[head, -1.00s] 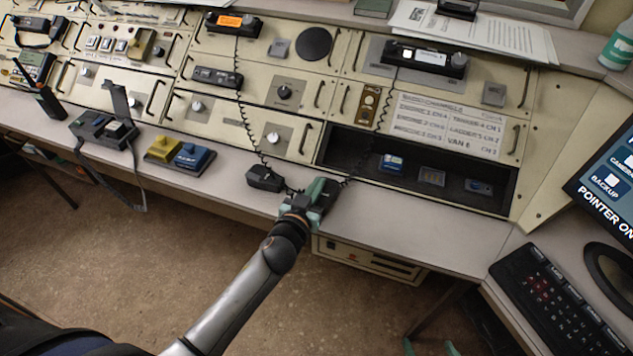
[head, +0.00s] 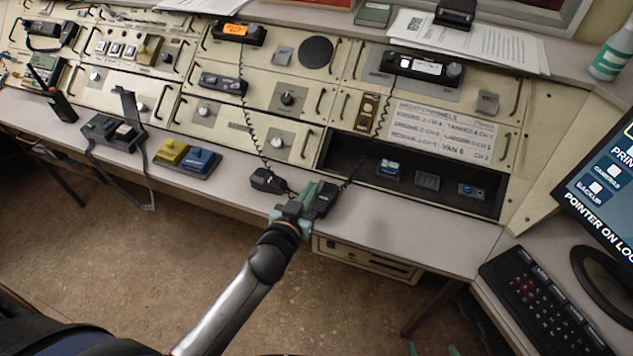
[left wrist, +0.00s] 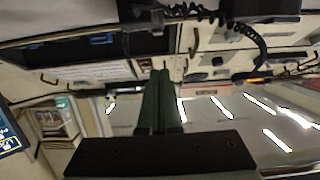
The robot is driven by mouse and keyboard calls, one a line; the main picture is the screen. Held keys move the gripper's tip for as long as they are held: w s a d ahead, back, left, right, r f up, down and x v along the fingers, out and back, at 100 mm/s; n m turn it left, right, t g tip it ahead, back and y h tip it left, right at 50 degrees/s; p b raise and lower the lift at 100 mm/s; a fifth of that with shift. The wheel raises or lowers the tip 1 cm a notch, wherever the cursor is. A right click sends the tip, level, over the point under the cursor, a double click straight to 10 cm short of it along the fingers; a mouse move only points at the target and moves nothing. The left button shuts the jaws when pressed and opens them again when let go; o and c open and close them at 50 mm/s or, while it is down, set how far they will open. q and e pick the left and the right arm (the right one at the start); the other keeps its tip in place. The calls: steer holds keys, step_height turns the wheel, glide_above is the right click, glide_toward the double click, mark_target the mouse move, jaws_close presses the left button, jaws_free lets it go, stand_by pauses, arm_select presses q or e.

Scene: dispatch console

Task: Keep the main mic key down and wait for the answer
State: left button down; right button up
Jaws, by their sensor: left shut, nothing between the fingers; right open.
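Two black hand mics on coiled cords lie at the desk's front edge. The left one (head: 267,180) is apart from my fingers. The right one (head: 322,198) is right beside my left gripper (head: 309,190), whose green fingers are shut with nothing between them. I cannot tell whether they touch that mic or press a key on it. The left wrist view shows the shut fingers (left wrist: 160,85) and a coiled cord (left wrist: 190,11). No label shows which mic is the main one. Two fingertips of my right gripper (head: 431,349) show at the bottom edge, apart and open, away from the desk.
A block with yellow and blue keys (head: 187,157) and a dark desk unit with a strap (head: 112,130) stand to the left. A dark recess (head: 415,180) is behind the right mic. A keyboard (head: 545,305) and monitor (head: 605,190) are at right. The desk right of my gripper is clear.

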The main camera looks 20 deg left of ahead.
arm_select(q)
steer(key=shift+v, duration=2.8)
steer(key=shift+r, duration=0.1)
